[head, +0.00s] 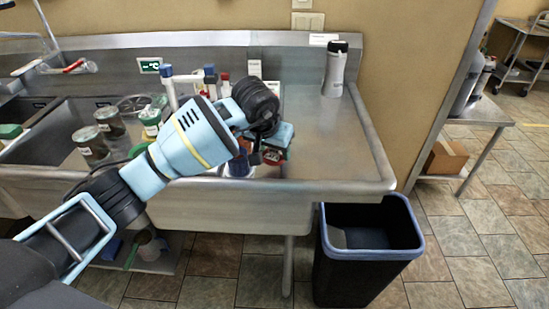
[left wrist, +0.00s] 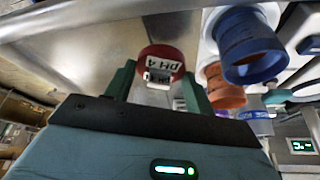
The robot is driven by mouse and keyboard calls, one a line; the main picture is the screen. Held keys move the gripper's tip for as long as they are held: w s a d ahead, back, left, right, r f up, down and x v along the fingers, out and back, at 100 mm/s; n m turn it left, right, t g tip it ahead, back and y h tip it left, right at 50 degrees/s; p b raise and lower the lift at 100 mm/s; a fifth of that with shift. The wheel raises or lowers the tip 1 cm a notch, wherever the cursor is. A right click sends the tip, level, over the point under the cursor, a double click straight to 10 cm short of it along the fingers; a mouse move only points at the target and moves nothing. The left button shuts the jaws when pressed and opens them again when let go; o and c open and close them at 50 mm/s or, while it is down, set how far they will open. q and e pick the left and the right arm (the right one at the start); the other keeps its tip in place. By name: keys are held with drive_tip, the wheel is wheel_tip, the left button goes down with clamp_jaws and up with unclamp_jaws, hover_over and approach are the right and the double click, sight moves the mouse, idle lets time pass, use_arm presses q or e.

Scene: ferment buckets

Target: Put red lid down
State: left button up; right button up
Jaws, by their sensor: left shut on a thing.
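The red lid (left wrist: 163,58), with a white label reading "pH 4", shows in the left wrist view between the two green fingers of my left gripper (left wrist: 160,88). The gripper is shut on it. A metal surface lies behind the lid; I cannot tell whether the lid touches it. My right gripper is not in view.
A blue ring-shaped part (left wrist: 250,45) and an orange-brown cap (left wrist: 222,88) are close beside the fingers. A grey bottle (head: 335,70) stands at the back right. Jars (head: 90,143) sit in the sink at left. The counter's right part is clear; a black bin (head: 365,250) stands below.

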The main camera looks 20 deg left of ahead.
sight(273, 156)
use_arm(q)
drive_tip(key=shift+w+d, duration=0.15)
drive_tip(key=shift+w, duration=0.15)
wheel_tip(273, 156, down, 2)
drive_tip(key=shift+f, duration=0.75)
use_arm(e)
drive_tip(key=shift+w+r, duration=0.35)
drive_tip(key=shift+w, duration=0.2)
use_arm(q)
drive_tip(key=shift+f, duration=0.15)
drive_tip(key=o, duration=1)
drive_tip(key=shift+c, duration=0.2)
